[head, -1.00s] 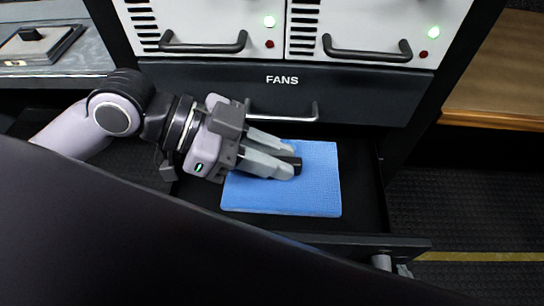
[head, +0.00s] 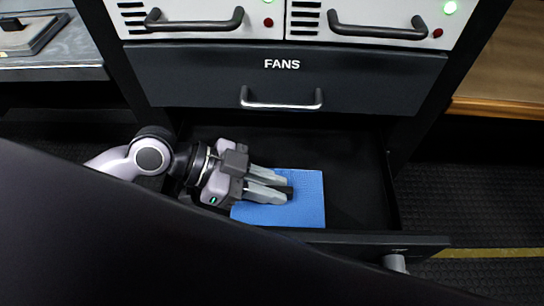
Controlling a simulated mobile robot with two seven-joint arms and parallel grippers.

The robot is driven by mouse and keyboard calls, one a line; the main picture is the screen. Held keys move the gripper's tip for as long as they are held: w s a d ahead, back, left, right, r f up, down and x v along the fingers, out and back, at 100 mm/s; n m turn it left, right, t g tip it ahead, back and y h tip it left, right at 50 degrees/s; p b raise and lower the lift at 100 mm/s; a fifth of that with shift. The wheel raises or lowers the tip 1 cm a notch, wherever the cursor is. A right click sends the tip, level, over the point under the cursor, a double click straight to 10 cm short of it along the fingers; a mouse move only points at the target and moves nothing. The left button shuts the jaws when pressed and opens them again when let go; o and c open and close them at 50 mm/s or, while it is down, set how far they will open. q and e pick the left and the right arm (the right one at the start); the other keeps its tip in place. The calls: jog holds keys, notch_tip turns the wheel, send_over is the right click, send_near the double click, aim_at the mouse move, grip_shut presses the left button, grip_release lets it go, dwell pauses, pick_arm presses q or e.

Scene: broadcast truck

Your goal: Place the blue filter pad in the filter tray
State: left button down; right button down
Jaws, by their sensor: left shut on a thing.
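The blue filter pad (head: 308,208) is a flat blue textured sheet, lying roughly level at the tray's front middle. My left gripper (head: 287,192) reaches in from the left and is shut on the pad, its fingers over the pad's upper surface with a dark piece at the tips. The filter tray (head: 355,190) is a black pulled-out drawer below the FANS panel. The pad is within the tray's outline; I cannot tell whether it touches the floor. My dark body hides the pad's near left corner and part of the tray front. My right gripper is not seen.
The closed FANS drawer (head: 285,75) with its silver handle (head: 281,104) is above and behind the tray. Black-handled units (head: 200,20) sit above it. A wooden surface (head: 505,60) is at right. The tray's right part is bare.

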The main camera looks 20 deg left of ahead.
pick_arm(q)
jog(key=w, duration=0.2)
jog(key=w+a, duration=0.1)
jog(key=w, duration=0.3)
jog(key=shift+w+a+r, duration=0.2)
jog(key=shift+w+a, duration=0.05)
jog(key=shift+a, duration=0.15)
jog(key=shift+w+a+f, duration=0.1)
jog(key=shift+w+f, duration=0.05)
jog(key=shift+w, duration=0.15)
jog(key=shift+s+f+b, duration=0.1)
jog(key=shift+f+b, duration=0.2)
jog(key=shift+f, duration=0.15)
jog(key=shift+f, duration=0.1)
jog(key=c, duration=1)
grip_release()
